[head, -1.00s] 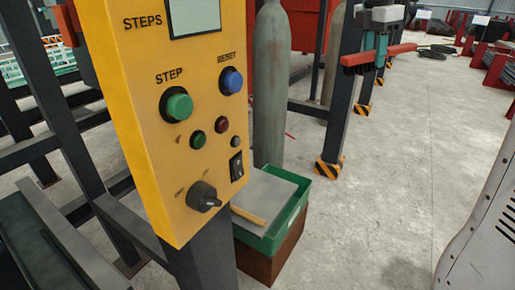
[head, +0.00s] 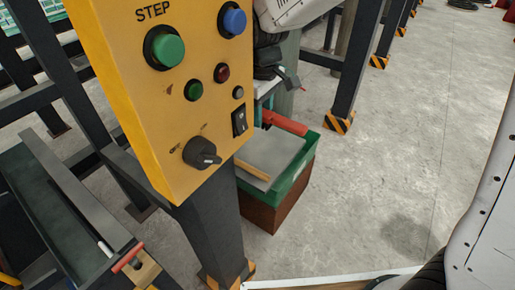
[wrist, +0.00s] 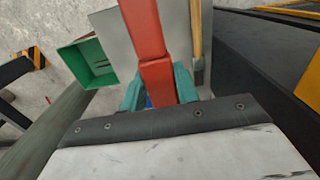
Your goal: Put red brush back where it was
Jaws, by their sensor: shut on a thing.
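The red brush (head: 285,122) is in my gripper (head: 265,115), over the grey surface of the green-rimmed tray (head: 298,182). I cannot tell whether the brush touches the tray. In the wrist view, the red brush (wrist: 150,45) runs away from my gripper (wrist: 158,92), between its teal fingers. The grey surface (wrist: 108,30) lies below it. A tool with a wooden handle (head: 253,170) lies on the tray; the handle also shows beside the brush in the wrist view (wrist: 196,25). The brush's bristles are hard to make out.
A yellow control panel (head: 130,95) on a dark post (head: 212,235) stands close left of the tray and hides part of it. A brown block (head: 282,205) supports the tray. A striped-foot post (head: 340,120) stands behind.

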